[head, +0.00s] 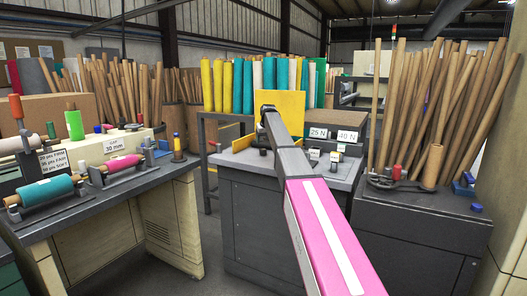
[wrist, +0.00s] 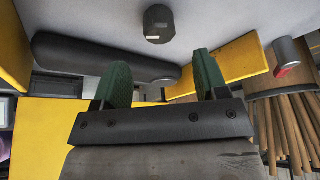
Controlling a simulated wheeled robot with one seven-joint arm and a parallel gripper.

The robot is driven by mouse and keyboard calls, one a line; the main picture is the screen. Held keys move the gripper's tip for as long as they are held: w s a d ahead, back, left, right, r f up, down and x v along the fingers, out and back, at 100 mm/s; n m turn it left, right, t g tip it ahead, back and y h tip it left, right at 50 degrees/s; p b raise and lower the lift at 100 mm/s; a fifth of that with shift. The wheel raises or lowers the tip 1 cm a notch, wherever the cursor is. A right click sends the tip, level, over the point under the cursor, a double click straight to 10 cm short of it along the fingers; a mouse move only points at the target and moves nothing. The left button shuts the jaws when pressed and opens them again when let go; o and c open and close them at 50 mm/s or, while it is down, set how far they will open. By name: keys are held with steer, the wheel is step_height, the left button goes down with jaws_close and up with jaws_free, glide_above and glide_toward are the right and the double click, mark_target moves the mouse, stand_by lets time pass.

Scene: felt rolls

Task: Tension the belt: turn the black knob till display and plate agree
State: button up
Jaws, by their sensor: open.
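My gripper (wrist: 160,82) is open and empty, its two green fingers apart in the wrist view. A dark, many-sided knob (wrist: 158,24) stands on the pale surface beyond the fingers, apart from them. A long black rounded bar (wrist: 105,60) lies between the fingers and the knob. In the head view my pink arm reaches over the grey machine top (head: 239,161), in front of a yellow panel (head: 290,104). Behind the top, one small panel reads 25 N (head: 318,133) and the one beside it reads 40 N (head: 348,136). Which is the display I cannot tell.
Yellow guards (wrist: 232,60) flank the fingers in the wrist view. A grey cylinder with a red mark (wrist: 288,62) stands at right. In the head view, a bench with felt rolls (head: 45,190) is at left and a cabinet with wooden rods (head: 425,215) at right.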

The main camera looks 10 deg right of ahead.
mark_target(263, 150)
steer(key=x, duration=0.7)
steer(key=shift+w+f, duration=0.1)
steer(key=shift+f, duration=0.05)
steer(key=c, duration=0.9)
